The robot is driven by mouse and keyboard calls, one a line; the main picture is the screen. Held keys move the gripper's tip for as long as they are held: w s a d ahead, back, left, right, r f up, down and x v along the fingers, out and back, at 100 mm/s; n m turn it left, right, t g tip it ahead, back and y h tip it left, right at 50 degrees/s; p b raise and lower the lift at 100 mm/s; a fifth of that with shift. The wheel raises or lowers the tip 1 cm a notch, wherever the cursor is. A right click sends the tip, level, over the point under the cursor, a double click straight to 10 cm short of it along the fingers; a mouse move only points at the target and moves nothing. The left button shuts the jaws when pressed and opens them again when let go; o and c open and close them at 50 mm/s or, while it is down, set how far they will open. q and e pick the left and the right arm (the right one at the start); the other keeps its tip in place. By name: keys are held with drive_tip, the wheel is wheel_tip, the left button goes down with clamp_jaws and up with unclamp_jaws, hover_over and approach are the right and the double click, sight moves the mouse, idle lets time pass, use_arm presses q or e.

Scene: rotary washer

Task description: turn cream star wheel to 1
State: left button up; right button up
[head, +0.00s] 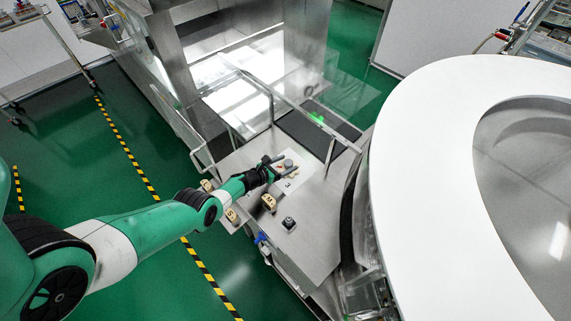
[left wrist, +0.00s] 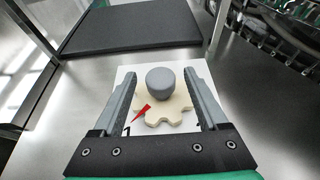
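The cream star wheel (left wrist: 165,115) lies on a white card (left wrist: 122,76) in the left wrist view. A round grey knob (left wrist: 160,84) stands at its middle, and it also shows small in the head view (head: 288,162). A red pointer (left wrist: 139,113) is at the wheel's left front side. My left gripper (left wrist: 160,88) is open, with one finger on each side of the knob and visible gaps between. My right gripper is not in view.
Other cream pieces (head: 269,202) and (head: 232,215) and a small dark knob (head: 289,223) sit on the steel table (head: 315,240). A dark pad (left wrist: 130,28) lies beyond the wheel. Metal rails (head: 268,100) border the table, and a large white ring-shaped machine (head: 425,160) stands right.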

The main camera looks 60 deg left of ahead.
use_arm(q)
drive_tip(key=shift+s+d+r+p, duration=0.1)
drive_tip(key=shift+s+r+p, duration=0.05)
drive_tip(key=shift+p, duration=0.2)
drive_tip(key=p+v, duration=0.9)
drive_tip(key=v, duration=0.2)
